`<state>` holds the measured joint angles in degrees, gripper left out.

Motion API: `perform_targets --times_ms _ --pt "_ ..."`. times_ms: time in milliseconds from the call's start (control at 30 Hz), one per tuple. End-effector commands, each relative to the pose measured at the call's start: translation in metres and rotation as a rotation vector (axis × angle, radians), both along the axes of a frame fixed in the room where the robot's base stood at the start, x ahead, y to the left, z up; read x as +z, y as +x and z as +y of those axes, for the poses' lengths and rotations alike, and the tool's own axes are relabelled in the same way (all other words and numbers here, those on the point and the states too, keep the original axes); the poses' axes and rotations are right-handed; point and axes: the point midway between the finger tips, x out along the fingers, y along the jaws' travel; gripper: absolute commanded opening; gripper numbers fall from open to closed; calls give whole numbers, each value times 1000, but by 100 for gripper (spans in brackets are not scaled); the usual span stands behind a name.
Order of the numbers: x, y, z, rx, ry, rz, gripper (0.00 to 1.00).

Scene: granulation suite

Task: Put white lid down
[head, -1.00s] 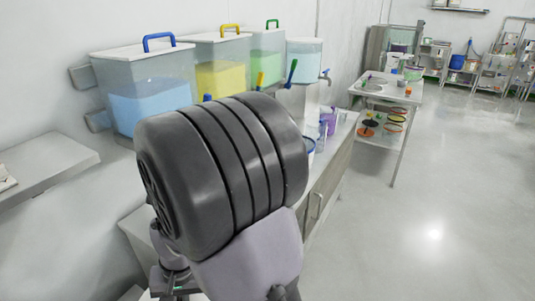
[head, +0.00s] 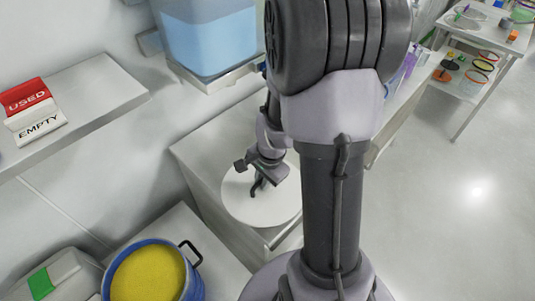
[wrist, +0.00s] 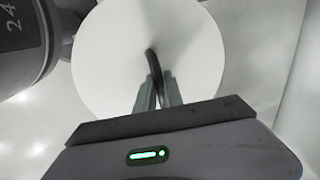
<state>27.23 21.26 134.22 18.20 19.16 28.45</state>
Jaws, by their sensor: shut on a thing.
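The white lid (head: 281,208) is a large round disc with a dark curved handle (head: 256,187). In the head view it shows over the near end of the counter, partly hidden by my arm. My gripper (head: 262,180) is above its middle and shut on the handle. In the wrist view the lid (wrist: 100,60) fills the middle, and my gripper (wrist: 158,88) has its two fingers on either side of the handle. I cannot tell whether the lid touches the counter top.
The counter (head: 205,150) has bare top left of the lid. A blue tub of yellow powder (head: 150,275) stands at lower left. A tank of blue liquid (head: 208,35) is behind. A shelf (head: 90,95) holds red USED and white EMPTY signs. Open floor lies right.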

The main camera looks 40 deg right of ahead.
Motion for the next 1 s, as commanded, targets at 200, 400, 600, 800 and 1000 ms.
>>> perform_targets --times_ms 200,400,600,800,1000 --pt "-8 28 -46 1 -1 0 0" --pt "-26 34 -58 1 1 2 0" --pt "-44 35 -58 2 0 0 0" --pt "-45 35 -58 2 0 0 0" --pt "-46 35 -57 2 0 0 34"
